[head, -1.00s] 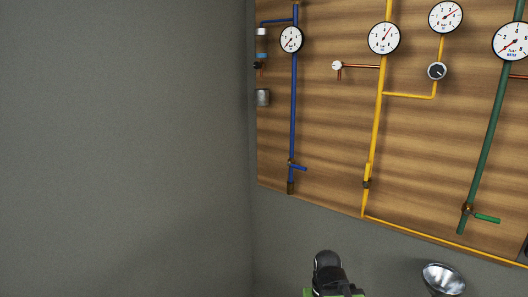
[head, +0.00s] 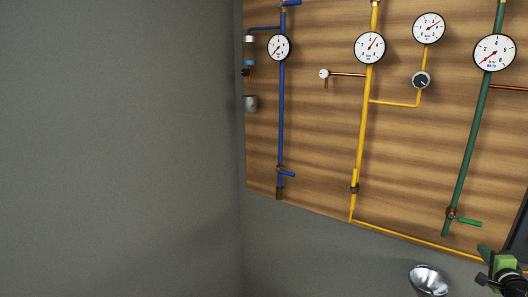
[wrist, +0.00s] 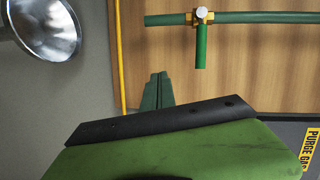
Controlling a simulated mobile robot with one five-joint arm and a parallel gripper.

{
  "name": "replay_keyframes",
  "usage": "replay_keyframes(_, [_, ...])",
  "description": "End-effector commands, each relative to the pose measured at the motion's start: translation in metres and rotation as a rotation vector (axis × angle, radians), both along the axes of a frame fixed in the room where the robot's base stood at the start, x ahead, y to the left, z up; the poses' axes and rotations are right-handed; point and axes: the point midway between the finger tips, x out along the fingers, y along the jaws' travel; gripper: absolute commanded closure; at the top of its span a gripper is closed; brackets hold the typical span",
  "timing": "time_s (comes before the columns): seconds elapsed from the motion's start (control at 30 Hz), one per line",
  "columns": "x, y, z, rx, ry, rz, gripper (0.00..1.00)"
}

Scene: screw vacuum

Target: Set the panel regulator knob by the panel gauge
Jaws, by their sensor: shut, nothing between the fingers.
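The dark round regulator knob (head: 421,80) sits on a yellow branch pipe of the wooden panel in the head view. A white round gauge (head: 429,28) with a red needle is directly above it on the same branch; its reading is too small to tell. My gripper (head: 485,251) is at the lower right of the head view, well below and right of the knob and apart from it. In the wrist view its dark green fingertips (wrist: 157,91) are together and empty, in front of the panel. The knob and its gauge are not in the wrist view.
The wooden panel (head: 320,140) also carries a blue pipe (head: 281,120), a yellow pipe (head: 362,130) and a green pipe (head: 474,130) with gauges. A green valve handle (wrist: 201,47) shows in the wrist view. A shiny lamp (head: 429,279) is left of my gripper.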

Motion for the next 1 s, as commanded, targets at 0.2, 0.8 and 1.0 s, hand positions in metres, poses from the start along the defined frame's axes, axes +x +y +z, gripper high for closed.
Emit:
replay_keyframes(0.2, [-0.079, -0.089, 0.030, 0.076, -0.156, -0.241, 1.00])
replay_keyframes(0.8, [-0.083, -0.125, 0.036, 0.097, -0.199, -0.304, 1.00])
replay_keyframes(1.0, [-0.059, -0.143, 0.035, 0.097, -0.198, -0.303, 1.00])
